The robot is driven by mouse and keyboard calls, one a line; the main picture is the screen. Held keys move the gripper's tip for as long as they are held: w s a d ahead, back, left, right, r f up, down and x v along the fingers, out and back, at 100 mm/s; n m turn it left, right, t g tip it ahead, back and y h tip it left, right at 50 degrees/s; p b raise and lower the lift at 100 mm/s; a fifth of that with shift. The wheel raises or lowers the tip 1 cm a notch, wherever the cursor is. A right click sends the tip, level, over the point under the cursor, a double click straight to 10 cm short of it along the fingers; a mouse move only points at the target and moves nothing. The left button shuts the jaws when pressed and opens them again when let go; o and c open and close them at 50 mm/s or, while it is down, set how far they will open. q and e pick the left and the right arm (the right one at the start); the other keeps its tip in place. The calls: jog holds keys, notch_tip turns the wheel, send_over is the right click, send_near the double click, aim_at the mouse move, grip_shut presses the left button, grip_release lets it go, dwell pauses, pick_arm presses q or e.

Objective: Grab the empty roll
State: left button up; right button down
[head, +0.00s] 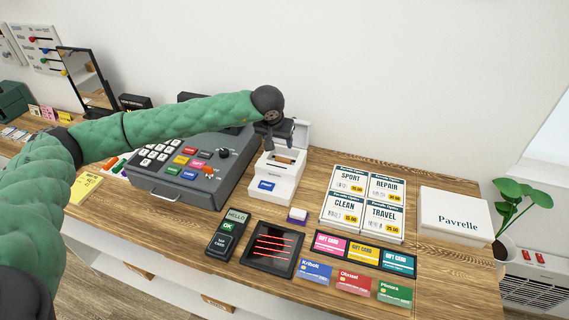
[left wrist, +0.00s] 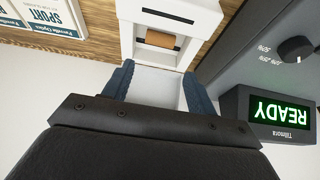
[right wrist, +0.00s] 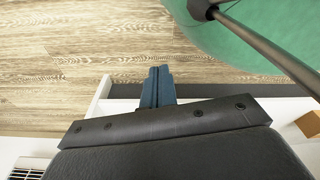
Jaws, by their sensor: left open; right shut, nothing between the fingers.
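The empty roll is a small brown cardboard core (left wrist: 160,40) lying in the open bay of a white receipt printer (left wrist: 128,32). In the head view the printer (head: 287,188) stands right of the cash register, its lid raised, and a bit of the brown core (head: 284,160) shows inside. My left gripper (head: 271,145) is above the printer at the back of the bay. In the left wrist view its fingers (left wrist: 158,75) are open and empty, with the core beyond the fingertips, not between them. My right gripper (right wrist: 158,72) is shut and empty, over the floor.
The grey cash register (head: 190,165) stands close left of the printer, with its lit READY display (left wrist: 280,112). A price board (head: 363,203) is to the right. A card terminal (head: 228,233) and a dark tray (head: 272,271) lie in front. A white Pavrelle box (head: 455,212) is farther right.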

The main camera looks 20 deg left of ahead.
pick_arm(q)
jog(key=b, duration=0.3)
send_near(283, 159)
jog(key=f, duration=0.1)
pick_arm(e)
jog(key=w+a+r, duration=0.2)
jog(key=w, duration=0.5)
pick_arm(q)
jog(key=shift+w+f, duration=0.1)
jog(key=shift+f, duration=0.35)
jog(key=shift+p+x, duration=0.55)
jog(key=shift+x, duration=0.5)
jog(key=p+x, duration=0.3)
jog(key=x, duration=0.1)
jog(key=shift+w+r+p, duration=0.1)
jog(key=shift+w+p, duration=0.25)
jog(key=shift+p, duration=0.05)
jog(key=shift+w+f, duration=0.2)
jog(key=shift+f, duration=0.35)
pick_arm(e)
jog(key=s+d+f, duration=0.3)
jog(key=s, duration=0.8)
jog(key=shift+d+f, duration=0.2)
jog(key=shift+f, duration=0.2)
jog(key=shift+s, duration=0.1)
pick_arm(q)
jog(key=c, duration=0.6)
